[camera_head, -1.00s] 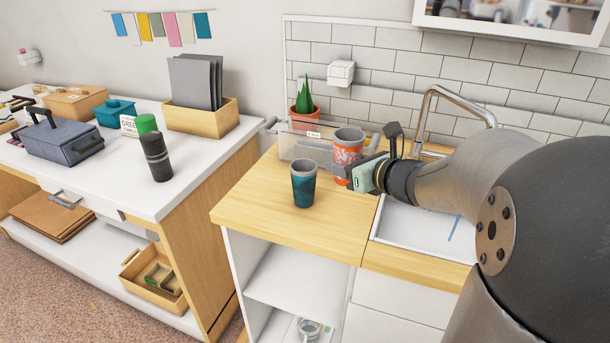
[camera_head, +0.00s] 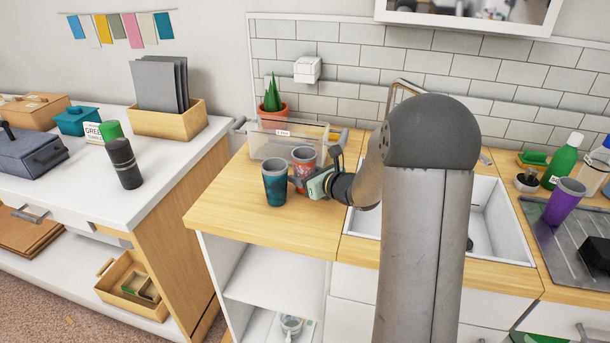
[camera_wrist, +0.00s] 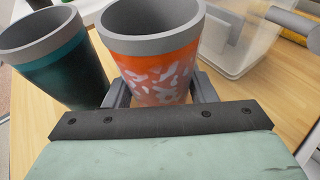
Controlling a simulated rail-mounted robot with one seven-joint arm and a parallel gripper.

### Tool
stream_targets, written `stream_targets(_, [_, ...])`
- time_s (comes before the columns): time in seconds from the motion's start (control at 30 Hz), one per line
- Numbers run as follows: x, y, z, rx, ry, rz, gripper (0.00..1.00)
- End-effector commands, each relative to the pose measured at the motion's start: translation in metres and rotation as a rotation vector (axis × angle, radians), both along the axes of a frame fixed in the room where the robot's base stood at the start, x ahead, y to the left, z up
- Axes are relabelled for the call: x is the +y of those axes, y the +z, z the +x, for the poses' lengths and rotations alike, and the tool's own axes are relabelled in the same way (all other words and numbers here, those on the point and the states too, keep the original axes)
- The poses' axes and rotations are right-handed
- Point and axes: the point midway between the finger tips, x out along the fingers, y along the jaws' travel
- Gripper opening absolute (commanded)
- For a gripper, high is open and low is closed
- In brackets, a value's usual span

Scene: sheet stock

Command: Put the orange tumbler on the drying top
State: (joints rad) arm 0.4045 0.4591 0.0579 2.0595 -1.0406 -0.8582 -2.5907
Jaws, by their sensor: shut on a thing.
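The orange tumbler (camera_head: 303,159), with a pale pattern and a grey rim, is upright over the wooden counter at the left of the sink. In the wrist view the orange tumbler (camera_wrist: 158,72) sits between the two fingers of my gripper (camera_wrist: 162,92), which is shut on it. In the head view my gripper (camera_head: 308,185) comes in from the right. I cannot tell if the tumbler's base touches the counter. A teal tumbler (camera_head: 275,186) stands close at its left. The grey ribbed drying top (camera_head: 555,240) is at the far right, beyond the sink.
A clear bin (camera_head: 270,146) and a potted plant (camera_head: 271,100) are behind the tumblers. The sink (camera_head: 500,225) lies between the counter and the drying top. A purple tumbler (camera_head: 563,203) and a black item (camera_head: 596,254) occupy the drying top; bottles (camera_head: 562,160) stand behind.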

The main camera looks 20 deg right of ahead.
Motion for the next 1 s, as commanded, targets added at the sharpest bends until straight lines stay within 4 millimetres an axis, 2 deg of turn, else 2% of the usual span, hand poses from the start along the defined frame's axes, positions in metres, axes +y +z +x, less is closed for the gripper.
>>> stream_targets(0.43, [0.0000, -0.0039, 0.0002, -0.002, 0.000, 0.000, 0.19])
stream_targets(0.47, [-0.0001, -0.0032, 0.0000, -0.001, 0.000, 0.000, 0.56])
stream_targets(0.5, [-0.0001, -0.0027, 0.0000, -0.001, 0.000, 0.000, 0.67])
stream_targets(0.53, [-0.0001, -0.0027, -0.0001, -0.001, 0.000, 0.000, 0.73])
stream_targets(0.8, [-0.0001, -0.0022, -0.0001, 0.000, 0.000, 0.000, 0.73])
stream_targets(0.93, [-0.0002, 0.0043, -0.0002, 0.000, 0.000, 0.001, 0.73])
stream_targets(1.0, [-0.0056, 0.0033, -0.0092, -0.002, -0.004, -0.002, 0.73])
